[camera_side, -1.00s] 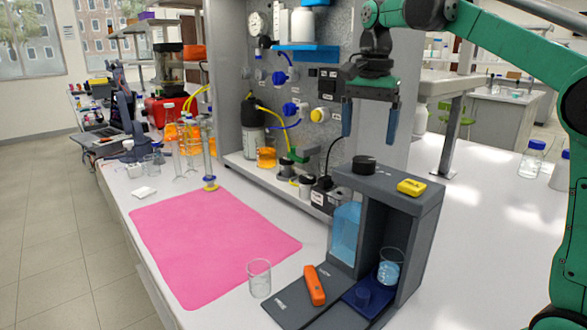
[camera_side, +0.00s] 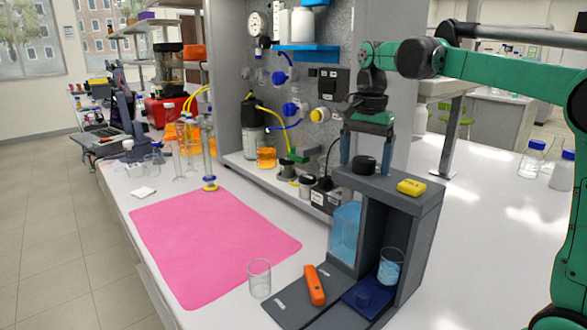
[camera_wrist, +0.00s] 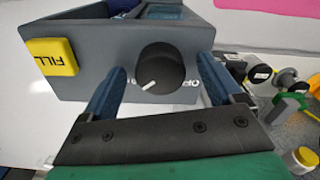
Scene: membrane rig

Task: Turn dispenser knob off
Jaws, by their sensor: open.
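The dispenser (camera_side: 420,205) is a dark grey stand on the bench at right. Its black round knob (camera_side: 364,164) sits on its top. In the wrist view the knob (camera_wrist: 160,68) shows a white pointer line aimed down and left, with partly hidden lettering beside it. My gripper (camera_side: 365,158) is open. Its two blue fingers stand at the knob in the side view. In the wrist view my gripper (camera_wrist: 157,80) has one finger on each side of the knob, with gaps visible. Whether either finger touches it cannot be told.
A yellow FILL button (camera_side: 411,187) is beside the knob on the dispenser top. A beaker with blue liquid (camera_side: 390,267) stands in the dispenser bay. An orange tool (camera_side: 314,286) and an empty beaker (camera_side: 259,278) are in front. The pink mat (camera_side: 210,240) is clear.

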